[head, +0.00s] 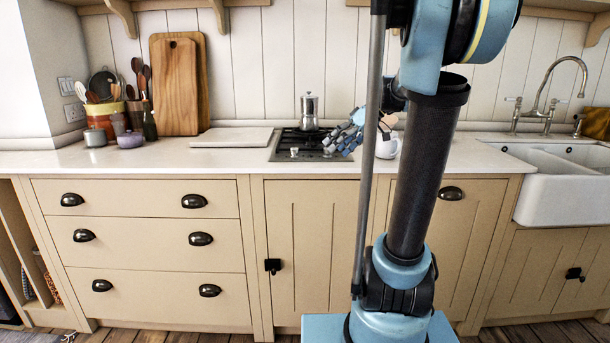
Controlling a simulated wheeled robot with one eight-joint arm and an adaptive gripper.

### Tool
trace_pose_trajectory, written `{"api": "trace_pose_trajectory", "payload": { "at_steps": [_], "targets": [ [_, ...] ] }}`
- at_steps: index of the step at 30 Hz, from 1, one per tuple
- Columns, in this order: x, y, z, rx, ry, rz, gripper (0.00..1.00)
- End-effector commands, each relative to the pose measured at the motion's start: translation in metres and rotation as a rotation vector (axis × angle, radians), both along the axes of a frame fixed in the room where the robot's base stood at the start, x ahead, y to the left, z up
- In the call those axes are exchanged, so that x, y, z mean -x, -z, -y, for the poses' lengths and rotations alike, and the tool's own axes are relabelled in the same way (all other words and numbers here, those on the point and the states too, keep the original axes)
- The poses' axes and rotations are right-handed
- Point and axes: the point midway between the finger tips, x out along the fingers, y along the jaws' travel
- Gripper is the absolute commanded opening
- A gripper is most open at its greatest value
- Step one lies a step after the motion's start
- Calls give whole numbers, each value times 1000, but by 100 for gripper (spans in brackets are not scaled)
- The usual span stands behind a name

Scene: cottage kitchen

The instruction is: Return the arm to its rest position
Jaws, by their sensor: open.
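A white mug (386,148) stands on the counter to the right of my gripper, partly hidden behind my arm. I cannot tell how wide the gap is between gripper and mug.
A moka pot (309,113) stands on the hob (292,146). A pale board (232,138), wooden cutting boards (178,85) and utensil pots (104,119) are to the left. A white sink (565,185) with a tap (549,98) is at right. Wall shelves (165,4) hang above.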

Motion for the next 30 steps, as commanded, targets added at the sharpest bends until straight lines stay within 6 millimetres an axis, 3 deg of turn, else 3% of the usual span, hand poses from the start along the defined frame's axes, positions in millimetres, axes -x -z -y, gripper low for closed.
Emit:
{"api": "trace_pose_trajectory", "payload": {
  "at_steps": [3, 15, 24, 30],
  "targets": [
    [36, 24, -1, 80, 83, -69, 88],
    [140, 112, 24, 339, 418, -224, 88],
    [203, 181, 57, 497, 693, -249, 88],
    [227, 215, 78, 558, 836, -233, 88]
  ]
}}
